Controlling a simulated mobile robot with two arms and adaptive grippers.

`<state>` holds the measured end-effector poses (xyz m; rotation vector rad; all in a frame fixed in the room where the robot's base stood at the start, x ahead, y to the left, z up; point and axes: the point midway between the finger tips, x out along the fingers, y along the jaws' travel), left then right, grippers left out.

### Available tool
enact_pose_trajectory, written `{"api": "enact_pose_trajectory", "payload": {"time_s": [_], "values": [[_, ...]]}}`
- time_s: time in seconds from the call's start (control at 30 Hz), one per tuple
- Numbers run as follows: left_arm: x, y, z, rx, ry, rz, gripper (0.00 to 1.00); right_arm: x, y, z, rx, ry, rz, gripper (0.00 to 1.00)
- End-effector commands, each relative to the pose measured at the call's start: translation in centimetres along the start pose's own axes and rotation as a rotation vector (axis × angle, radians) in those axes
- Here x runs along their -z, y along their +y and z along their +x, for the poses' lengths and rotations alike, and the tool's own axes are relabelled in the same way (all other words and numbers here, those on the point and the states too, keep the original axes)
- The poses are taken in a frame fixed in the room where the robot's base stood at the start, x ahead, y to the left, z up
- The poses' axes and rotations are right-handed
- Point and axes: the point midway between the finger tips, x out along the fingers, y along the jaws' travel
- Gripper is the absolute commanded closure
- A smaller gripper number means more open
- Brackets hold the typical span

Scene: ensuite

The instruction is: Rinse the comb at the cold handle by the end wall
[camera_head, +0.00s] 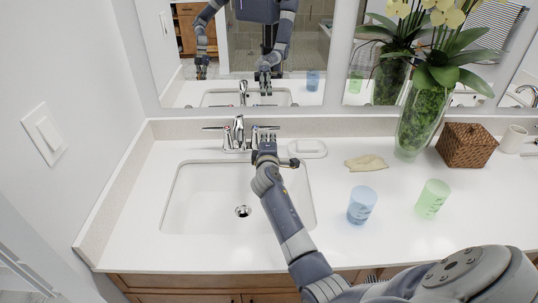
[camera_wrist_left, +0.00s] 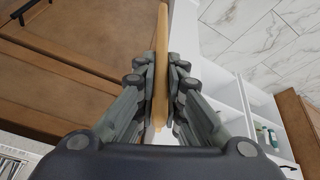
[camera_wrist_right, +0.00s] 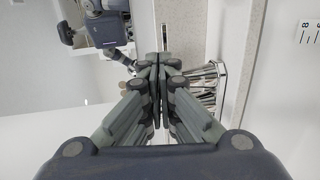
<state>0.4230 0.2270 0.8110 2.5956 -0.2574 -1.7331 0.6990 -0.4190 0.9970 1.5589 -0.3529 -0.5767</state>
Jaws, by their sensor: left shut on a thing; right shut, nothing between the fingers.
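The comb is a tan, flat strip (camera_wrist_left: 162,25), seen nearly edge-on. My left gripper (camera_wrist_left: 162,68) is shut on it, with brown cabinet fronts behind; neither shows directly in the head view. The chrome faucet (camera_head: 239,133) stands behind the white sink basin (camera_head: 205,203) nearest the left end wall. It has a left handle (camera_head: 212,128) and a right handle (camera_head: 272,128). My right gripper (camera_head: 266,141) is shut and empty at the right handle; contact is unclear. The right wrist view shows its closed fingers (camera_wrist_right: 158,62) beside the chrome (camera_wrist_right: 208,80). No water stream is discernible.
A soap dish (camera_head: 308,148), a beige cloth (camera_head: 366,163), a blue cup (camera_head: 362,205) and a green cup (camera_head: 432,199) stand right of the sink. A flower vase (camera_head: 420,120) and woven box (camera_head: 465,146) are farther right. The mirror (camera_head: 335,45) backs the counter.

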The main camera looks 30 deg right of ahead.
Motion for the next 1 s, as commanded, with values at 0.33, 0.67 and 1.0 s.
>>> {"api": "enact_pose_trajectory", "payload": {"time_s": [0.33,0.67,1.0], "values": [[0.0,0.0,0.1,-0.001,0.001,0.0,1.0,-0.3,-0.3,-4.3,0.003,0.002,0.001,1.0],[-0.1,0.0,0.5,-0.001,0.001,0.0,1.0,-0.5,-0.2,-8.0,0.003,0.001,0.0,1.0],[-0.1,0.0,0.4,-0.001,0.002,0.0,1.0,-0.5,0.0,-8.7,0.003,0.001,0.0,1.0]]}}
